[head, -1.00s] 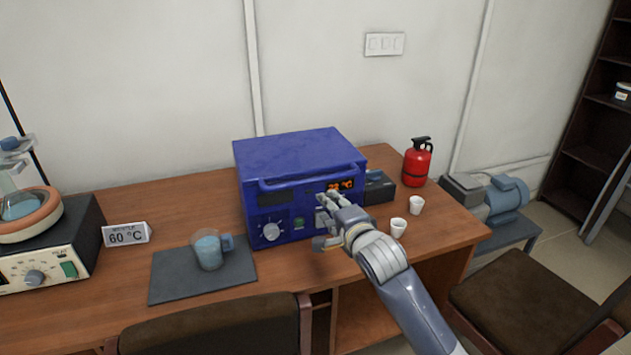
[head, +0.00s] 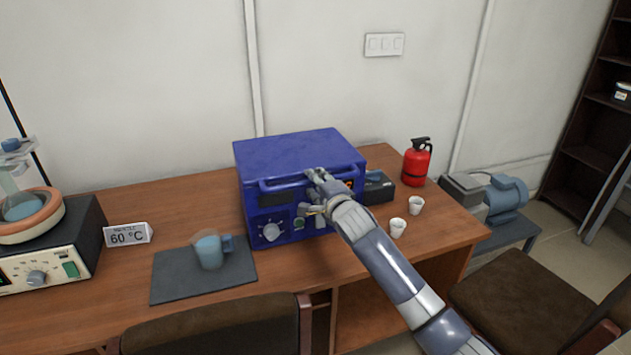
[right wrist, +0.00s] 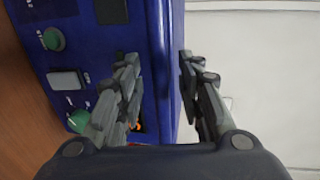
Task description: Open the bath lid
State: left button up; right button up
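The blue bath (head: 300,155) stands on the desk with its lid shut. A blue handle bar (head: 285,183) runs across its upper front. My right gripper (head: 313,190) is at the front of the bath, at the right part of this bar. In the right wrist view the right gripper (right wrist: 158,65) has its fingers apart, one on each side of the blue handle bar (right wrist: 163,80). A gap shows beside the bar, so the fingers do not look closed on it. The gripper and arm hide part of the display and controls. My left gripper is not in view.
A beaker of blue liquid (head: 209,252) stands on a dark mat (head: 190,285) at left. Two white cups (head: 398,228) stand right of the bath. A red extinguisher (head: 416,165) stands behind them. Chairs (head: 210,325) are at the desk's front.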

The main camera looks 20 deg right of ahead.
jog(key=shift+w+f, duration=0.1)
jog(key=shift+w, duration=0.55)
grip_shut()
